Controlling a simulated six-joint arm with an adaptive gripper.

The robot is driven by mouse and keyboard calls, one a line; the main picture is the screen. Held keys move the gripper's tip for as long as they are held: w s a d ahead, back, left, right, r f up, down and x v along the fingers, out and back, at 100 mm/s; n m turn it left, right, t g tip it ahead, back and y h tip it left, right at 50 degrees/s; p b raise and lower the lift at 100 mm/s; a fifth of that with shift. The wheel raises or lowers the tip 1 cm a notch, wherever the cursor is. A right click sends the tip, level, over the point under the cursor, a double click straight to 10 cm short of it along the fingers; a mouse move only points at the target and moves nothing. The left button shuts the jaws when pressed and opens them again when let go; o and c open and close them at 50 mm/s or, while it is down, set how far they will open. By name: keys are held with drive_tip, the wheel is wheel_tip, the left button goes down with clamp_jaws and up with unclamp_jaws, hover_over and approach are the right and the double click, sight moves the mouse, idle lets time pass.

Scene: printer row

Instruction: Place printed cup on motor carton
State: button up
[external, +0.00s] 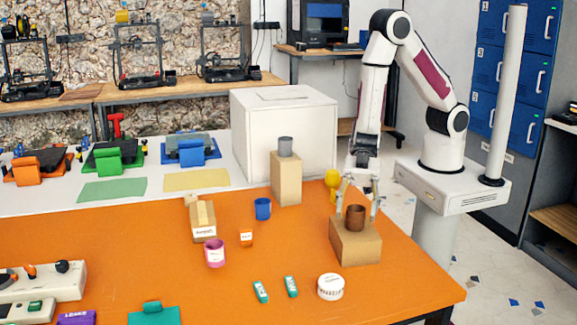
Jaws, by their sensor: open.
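A brown cup (355,217) stands upright on top of a low, wide cardboard carton (357,249) at the right of the orange table. My gripper (358,205) points down just over this carton. Its fingers are open, one to each side of the brown cup; whether either touches it cannot be told. A taller carton (286,188) with a grey cylinder (286,146) on top stands farther back. A small taped carton (203,230) with a label stands left of centre. Which carton holds a motor is not readable.
A pink cup (214,255), a blue cup (263,209) and a small orange box (246,238) stand near the middle. A white round tub (330,286) and two small green-white items (276,288) lie in front. A yellow object (333,180) is behind my gripper. A large white box (285,125) stands behind.

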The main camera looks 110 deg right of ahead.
drive_tip(key=shift+v, duration=3.6)
drive_tip(key=shift+w+d, duration=0.1)
